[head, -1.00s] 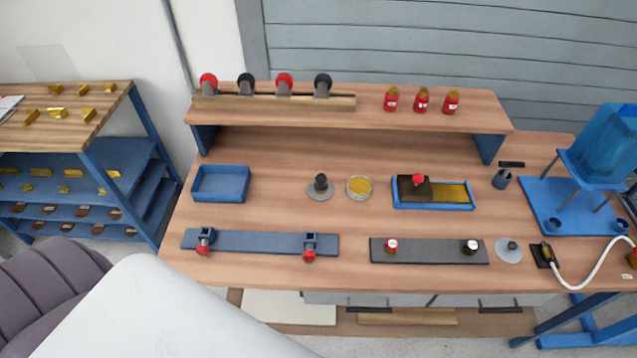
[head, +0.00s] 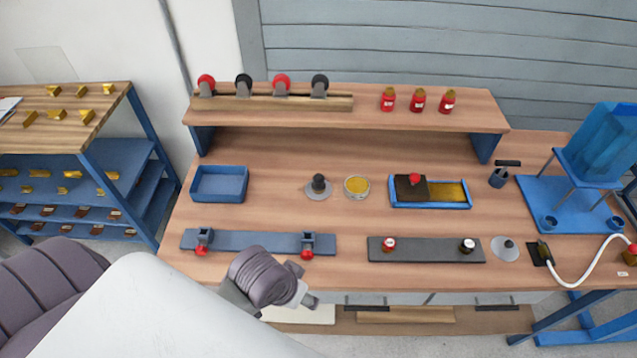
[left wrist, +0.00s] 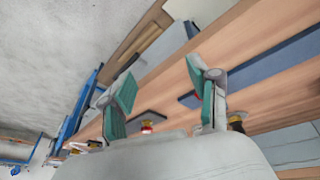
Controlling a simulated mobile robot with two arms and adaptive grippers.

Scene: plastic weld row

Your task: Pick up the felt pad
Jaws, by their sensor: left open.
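A dark brown pad-like block (head: 411,187) with a red knob sits at the left end of a shallow blue tray (head: 430,207) on the workbench. It looks like the felt pad, but the picture does not make its material sure. Yellow-brown material shows in the tray to its right. In the left wrist view my left gripper (left wrist: 160,78) is open and empty, its two green-padded fingers apart. In the head view my left arm reaches in at the bench's front edge, well short of the block; its fingertips are not clear there. My right gripper is not in view.
A blue bar with clamps (head: 260,242) and a dark bar with knobs (head: 427,250) lie along the front. An empty blue bin (head: 219,183), a knobbed disc (head: 319,188) and a round yellow tin (head: 357,187) stand behind. A raised shelf (head: 350,115) spans the back.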

